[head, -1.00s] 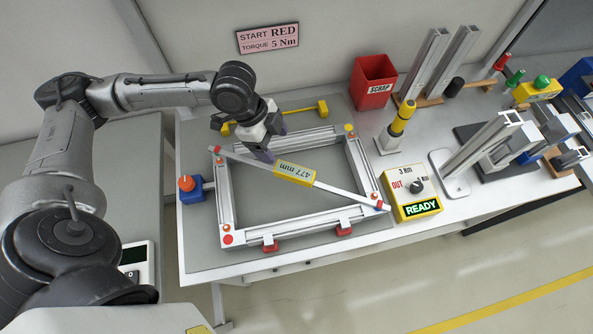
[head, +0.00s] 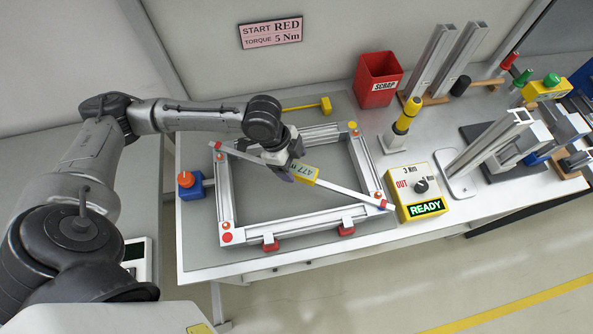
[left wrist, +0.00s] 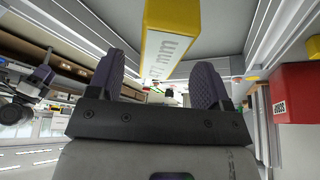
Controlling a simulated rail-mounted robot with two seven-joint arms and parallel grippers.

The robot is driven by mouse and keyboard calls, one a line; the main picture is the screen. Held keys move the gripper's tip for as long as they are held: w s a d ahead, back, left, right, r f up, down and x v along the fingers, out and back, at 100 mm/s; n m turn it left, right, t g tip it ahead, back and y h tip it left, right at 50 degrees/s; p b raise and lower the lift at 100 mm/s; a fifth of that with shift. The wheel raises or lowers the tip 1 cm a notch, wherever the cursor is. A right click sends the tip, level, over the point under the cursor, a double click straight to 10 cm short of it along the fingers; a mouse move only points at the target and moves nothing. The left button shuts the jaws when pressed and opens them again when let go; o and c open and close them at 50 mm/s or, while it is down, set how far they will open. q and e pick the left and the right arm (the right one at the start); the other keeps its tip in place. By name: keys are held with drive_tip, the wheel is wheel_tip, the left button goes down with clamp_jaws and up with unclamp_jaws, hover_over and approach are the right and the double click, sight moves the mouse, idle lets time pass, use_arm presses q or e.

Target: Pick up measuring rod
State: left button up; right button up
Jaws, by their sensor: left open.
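The measuring rod (head: 345,191) is a thin white bar with red ends and a yellow display body reading 477. It lies diagonally across the aluminium frame (head: 226,196), from upper left to lower right. My left gripper (head: 283,174) is at the rod's middle, by the left part of the display body, and hides part of it. In the left wrist view the two purple fingers (left wrist: 162,68) are apart. The rod's yellow body (left wrist: 172,32) shows between and beyond them; I cannot tell whether they touch it.
The frame's corners and red clamps (head: 270,243) surround the rod. A blue block with an orange knob (head: 186,180) stands left. The READY torque box (head: 417,193), yellow-topped tool (head: 405,118) and red scrap bin (head: 377,80) stand right.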

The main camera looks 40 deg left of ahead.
sight(295, 168)
use_arm(q)
drive_tip(key=shift+x, duration=1.55)
drive_tip(key=shift+c, duration=0.4)
drive_tip(key=c, duration=1.1)
drive_tip(key=shift+r, duration=0.1)
drive_tip(key=shift+c, duration=0.5)
drive_tip(key=shift+r, duration=0.15)
